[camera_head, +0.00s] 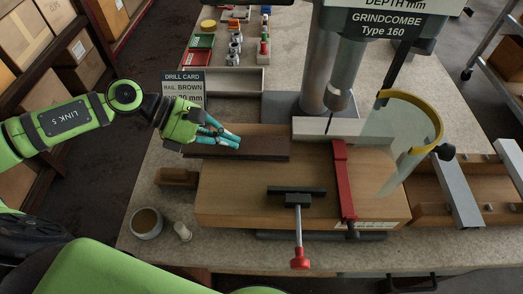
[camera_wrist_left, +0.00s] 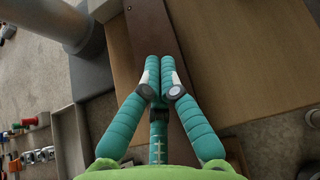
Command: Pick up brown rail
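The brown rail (camera_head: 250,148) is a long dark bar lying along the back left of the wooden drill bed, its left end past the bed's edge. In the left wrist view the rail (camera_wrist_left: 152,30) runs under and beyond my left fingertips. My left gripper (camera_head: 236,142) is over the rail's left half, with its teal fingers pointing right. In the left wrist view the fingertips (camera_wrist_left: 161,75) are drawn close together, with nothing visible between them. Whether they touch the rail is hard to tell. My right gripper is not in view.
The drill press (camera_head: 338,95) and a pale rail (camera_head: 360,130) stand right of the brown rail. A red clamp bar (camera_head: 343,180) and a black clamp (camera_head: 297,198) sit on the bed. The drill card (camera_head: 184,84) stands behind my gripper. A cup (camera_head: 146,223) is front left.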

